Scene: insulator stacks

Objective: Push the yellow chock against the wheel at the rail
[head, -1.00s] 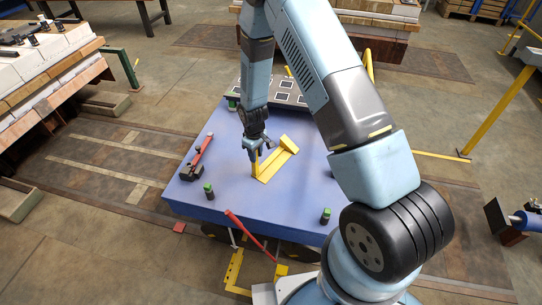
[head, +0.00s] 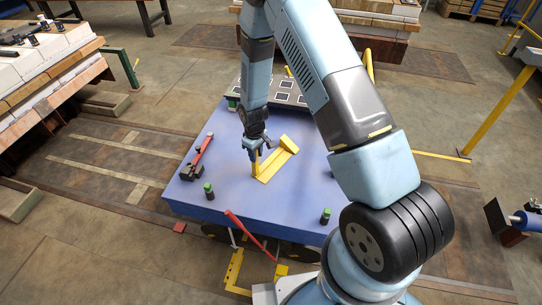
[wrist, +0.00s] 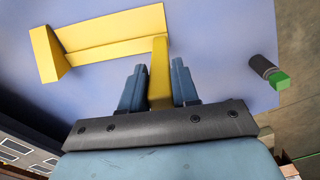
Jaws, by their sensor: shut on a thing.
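The yellow chock (head: 278,164) lies on the blue deck (head: 235,195), a flat plate with a raised block at its far end and an upright post at its near left end. My gripper (head: 256,153) points down at that post. In the wrist view my gripper (wrist: 158,70) has one finger on each side of the post of the chock (wrist: 115,35) and is shut on it. The chock looks to rest on the deck. I cannot make out the wheel or the rail clearly; dark shapes under the deck's front edge are partly hidden.
A red bar on a dark block (head: 198,160) lies at the deck's left edge. Green-topped posts (head: 208,191) (head: 326,216) stand near the front corners. A red lever (head: 250,236) slants at the front edge. A dark panel with white squares (head: 285,92) is at the back.

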